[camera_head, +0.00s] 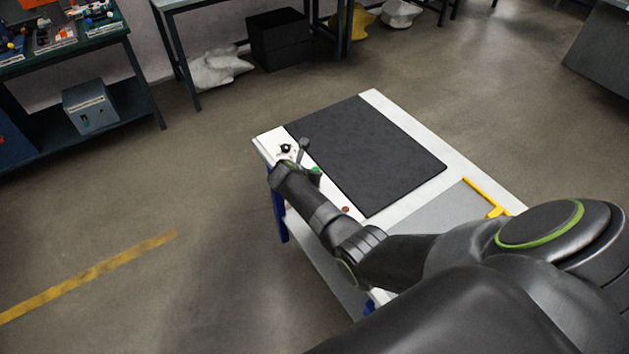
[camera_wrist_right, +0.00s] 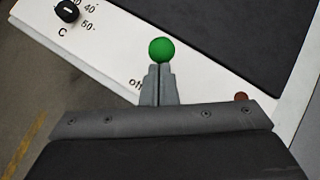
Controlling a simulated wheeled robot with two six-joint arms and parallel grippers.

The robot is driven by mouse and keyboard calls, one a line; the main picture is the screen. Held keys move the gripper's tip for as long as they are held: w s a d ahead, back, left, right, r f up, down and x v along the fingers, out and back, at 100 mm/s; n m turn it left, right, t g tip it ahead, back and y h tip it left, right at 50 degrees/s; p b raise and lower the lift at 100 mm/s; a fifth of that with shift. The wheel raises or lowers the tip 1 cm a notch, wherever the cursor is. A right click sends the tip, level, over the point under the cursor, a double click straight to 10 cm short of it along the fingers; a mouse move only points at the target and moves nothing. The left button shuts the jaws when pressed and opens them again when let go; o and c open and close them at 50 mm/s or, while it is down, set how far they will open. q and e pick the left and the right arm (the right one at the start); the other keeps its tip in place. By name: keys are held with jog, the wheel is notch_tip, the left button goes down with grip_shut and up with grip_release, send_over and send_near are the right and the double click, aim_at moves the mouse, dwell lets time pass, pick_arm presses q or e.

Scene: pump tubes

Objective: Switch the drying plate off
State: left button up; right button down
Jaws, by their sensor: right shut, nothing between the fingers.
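The drying plate is a dark flat slab (camera_head: 370,150) set in a white-topped table unit (camera_head: 400,112). In the right wrist view, a round green button (camera_wrist_right: 162,50) stands on its white control strip (camera_wrist_right: 110,60). My right gripper (camera_wrist_right: 158,70) is shut and empty, its tips right at the green button's near side; I cannot tell whether they touch. The printed word "off" (camera_wrist_right: 135,84) is left of the fingers. A black dial (camera_wrist_right: 67,11) is at upper left. My left gripper is not in view.
A yellow-handled tool (camera_head: 487,198) lies on the grey area of the table. A green-topped bench (camera_head: 75,45) with equipment stands at the far left. Open floor (camera_head: 150,200) lies left of the table.

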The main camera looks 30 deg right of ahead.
jog(key=shift+w+r+g, duration=0.1)
jog(key=shift+w+g, duration=0.4)
jog(key=shift+w+n+g, duration=0.4)
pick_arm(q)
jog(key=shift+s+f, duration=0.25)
pick_arm(e)
jog(key=shift+a, duration=0.1)
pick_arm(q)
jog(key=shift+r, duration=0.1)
